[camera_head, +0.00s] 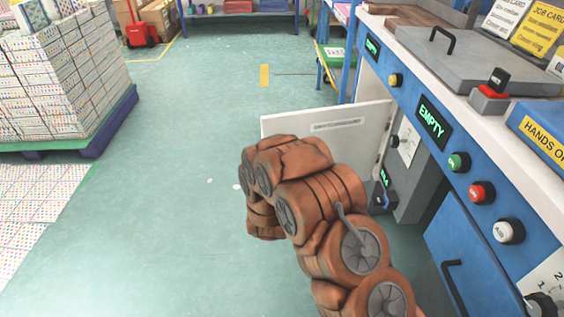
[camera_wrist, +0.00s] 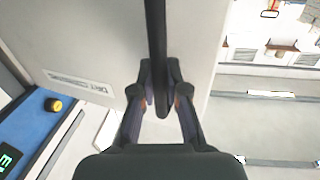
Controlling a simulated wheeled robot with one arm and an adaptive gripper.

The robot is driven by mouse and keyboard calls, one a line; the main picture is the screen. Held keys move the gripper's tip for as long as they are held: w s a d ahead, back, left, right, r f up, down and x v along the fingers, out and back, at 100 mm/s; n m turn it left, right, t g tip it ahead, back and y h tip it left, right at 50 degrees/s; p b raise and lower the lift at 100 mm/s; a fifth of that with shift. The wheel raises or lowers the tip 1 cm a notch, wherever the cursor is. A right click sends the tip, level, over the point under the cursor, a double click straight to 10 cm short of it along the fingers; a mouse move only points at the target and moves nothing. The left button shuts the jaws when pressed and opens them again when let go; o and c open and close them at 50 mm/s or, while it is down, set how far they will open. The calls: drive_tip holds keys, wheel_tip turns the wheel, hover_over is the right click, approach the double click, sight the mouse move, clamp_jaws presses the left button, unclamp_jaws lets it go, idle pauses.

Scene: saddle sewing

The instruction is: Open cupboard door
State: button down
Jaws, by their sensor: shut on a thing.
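The white cupboard door (camera_head: 290,122) stands open, swung out to the left from the blue machine front. A label strip shows on it. In the wrist view the door (camera_wrist: 100,35) fills the upper middle, with its label and a long black bar handle (camera_wrist: 157,35). My gripper (camera_wrist: 160,98) is shut on this handle near its lower end in the picture. In the head view my brown arm reaches up to the door and covers its lower part. My gripper and the handle are hidden there.
The blue machine (camera_head: 440,175) with buttons and "EMPTY" displays runs along the right. A lower blue door (camera_head: 470,240) with a black handle is closed. A loaded pallet (camera_head: 115,125) stands at the left. The green floor (camera_head: 180,200) between is clear.

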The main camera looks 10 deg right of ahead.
drive_tip(key=shift+d, duration=0.15)
drive_tip(key=c, duration=1.2)
unclamp_jaws()
drive_tip(key=shift+v, duration=6.05)
